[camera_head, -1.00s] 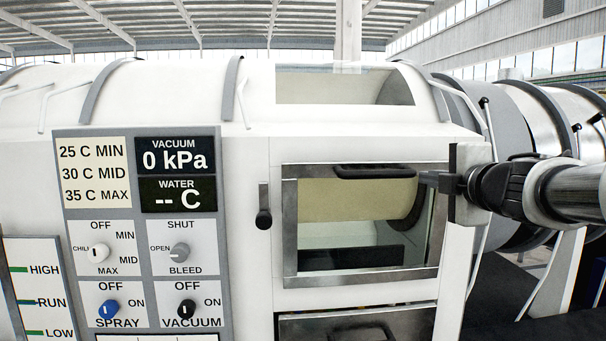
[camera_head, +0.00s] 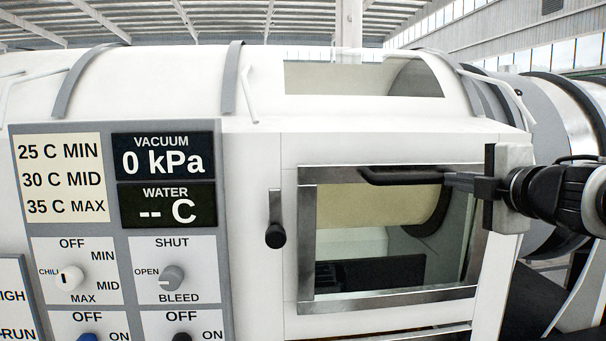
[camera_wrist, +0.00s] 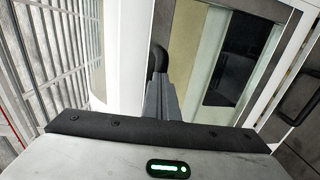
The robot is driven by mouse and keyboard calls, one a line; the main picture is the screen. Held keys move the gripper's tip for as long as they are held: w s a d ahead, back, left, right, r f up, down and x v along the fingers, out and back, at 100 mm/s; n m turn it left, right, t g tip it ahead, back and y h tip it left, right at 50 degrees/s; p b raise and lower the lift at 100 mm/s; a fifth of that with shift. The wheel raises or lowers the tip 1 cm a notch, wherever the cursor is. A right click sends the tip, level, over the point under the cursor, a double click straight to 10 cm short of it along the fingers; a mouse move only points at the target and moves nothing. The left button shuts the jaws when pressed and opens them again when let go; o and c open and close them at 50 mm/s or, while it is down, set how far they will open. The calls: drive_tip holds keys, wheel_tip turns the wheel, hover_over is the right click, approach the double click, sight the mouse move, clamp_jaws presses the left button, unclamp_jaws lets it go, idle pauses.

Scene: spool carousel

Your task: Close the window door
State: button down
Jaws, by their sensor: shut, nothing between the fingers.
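The window door (camera_head: 308,240) is a metal-framed glass pane on the front of the white machine. A black bar handle (camera_head: 405,177) runs along its top edge. The door looks nearly in line with the machine face; I cannot tell whether a gap is left. My gripper (camera_head: 449,180) is shut and empty, its fingertips at the right end of the handle, touching it or very near. In the wrist view the closed fingers (camera_wrist: 160,88) point at the rounded end of the black handle (camera_wrist: 157,60). A lever with a black knob (camera_head: 275,234) hangs left of the door.
A control panel (camera_head: 226,260) with dials and displays is left of the door. An upper window (camera_head: 355,78) sits in the curved top of the machine. Metal cylinders (camera_head: 560,110) stand behind my arm at the right.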

idle(0.4)
drive_tip(key=w+p, duration=0.1)
drive_tip(key=p, duration=0.1)
drive_tip(key=w+r+p, duration=0.1)
drive_tip(key=p, duration=0.1)
drive_tip(key=w+g+p, duration=0.1)
drive_tip(key=p, duration=0.1)
drive_tip(key=shift+w+a+r, duration=0.1)
drive_tip(key=shift+w+r, duration=0.05)
drive_tip(key=shift+r, duration=0.2)
drive_tip(key=shift+f, duration=0.1)
drive_tip(key=shift+a, duration=0.1)
drive_tip(key=shift+p, duration=0.3)
